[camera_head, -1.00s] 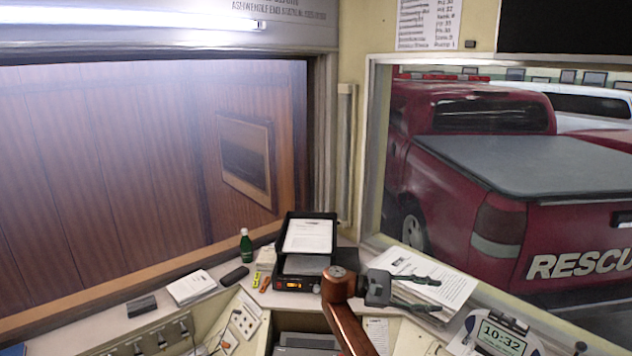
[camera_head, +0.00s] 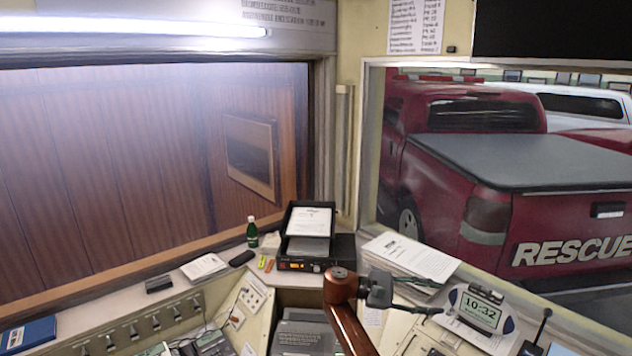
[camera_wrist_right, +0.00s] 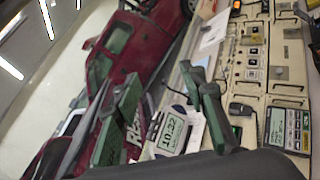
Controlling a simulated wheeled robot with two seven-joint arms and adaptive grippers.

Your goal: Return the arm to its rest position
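My right gripper (camera_head: 428,296) is in the lower middle of the head view, on the end of a brown arm link. Its fingers are spread apart, with nothing visible between them. It hangs over the right part of the console, in front of a stack of papers (camera_head: 412,258) and left of a clock display (camera_head: 481,309). In the right wrist view the two dark green fingers (camera_wrist_right: 165,112) also stand well apart, with the clock display between and beyond them. My left gripper is not in view.
A black document tray (camera_head: 287,246) with papers stands at the console's back corner, with a green bottle (camera_head: 252,232) to its left. A keyboard (camera_head: 297,340) lies below. A handheld radio (camera_head: 535,335) stands at the lower right. Windows rise behind the console.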

